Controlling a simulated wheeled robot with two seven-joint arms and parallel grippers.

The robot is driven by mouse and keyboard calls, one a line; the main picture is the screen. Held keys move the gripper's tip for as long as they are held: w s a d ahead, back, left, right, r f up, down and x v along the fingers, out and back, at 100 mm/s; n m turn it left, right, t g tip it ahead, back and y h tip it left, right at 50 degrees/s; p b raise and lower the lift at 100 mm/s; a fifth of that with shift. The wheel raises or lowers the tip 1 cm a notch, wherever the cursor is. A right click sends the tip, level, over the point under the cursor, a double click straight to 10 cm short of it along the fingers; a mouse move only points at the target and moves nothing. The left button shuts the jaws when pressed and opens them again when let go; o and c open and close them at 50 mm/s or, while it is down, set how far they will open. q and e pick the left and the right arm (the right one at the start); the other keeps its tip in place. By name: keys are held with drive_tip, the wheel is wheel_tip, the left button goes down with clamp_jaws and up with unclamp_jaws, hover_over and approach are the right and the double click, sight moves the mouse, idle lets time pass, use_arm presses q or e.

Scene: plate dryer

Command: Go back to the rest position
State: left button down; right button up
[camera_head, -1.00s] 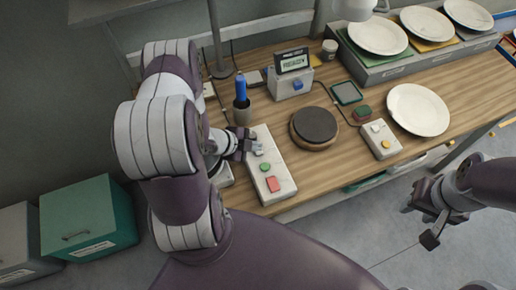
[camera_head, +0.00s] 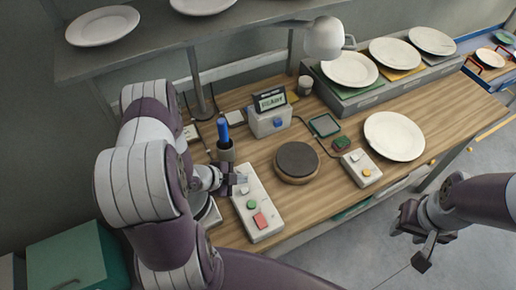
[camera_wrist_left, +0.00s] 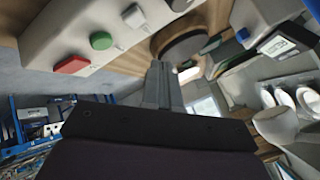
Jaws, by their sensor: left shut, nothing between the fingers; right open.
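My left gripper (camera_head: 238,180) is shut and empty. It hovers at the far end of the white button panel (camera_head: 258,208), which has a red button (camera_head: 261,221), a green button (camera_head: 251,204) and a pale button. In the left wrist view the shut fingers (camera_wrist_left: 158,75) show beside that panel (camera_wrist_left: 80,30); I cannot tell whether they touch it. My right gripper (camera_head: 412,235) is open and empty, in the air off the table's front edge at the right.
A shelf (camera_head: 150,52) overhangs the back left.

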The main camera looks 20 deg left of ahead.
use_arm(q)
drive_tip(key=w+a+n+y+b, duration=0.1)
drive_tip(key=w+a+r+n+g+y+b, duration=0.1)
drive_tip(key=n+b, duration=0.1)
drive_tip(key=w+a+r+n+y+b, duration=0.1)
drive_tip(key=w+n+y+b, duration=0.1)
drive_tip(key=shift+r+g, duration=0.2)
drive_tip(key=shift+g, duration=0.1)
drive_tip(key=s+d+r+n+g+b, duration=0.2)
drive_tip(key=s+d+r+n, duration=0.2)
drive_tip(key=s+n, duration=0.1)
drive_tip(key=s+d+r+n+g+y+b, duration=0.1)
drive_tip(key=s+d+r+n+g+b, duration=0.1)
drive_tip(key=s+d+n, duration=0.3)
drive_tip(key=shift+s+r+n+g+b, duration=0.3)
drive_tip(key=shift+s+r+n+b, duration=0.1)
drive_tip(key=shift+s+r, duration=0.5)
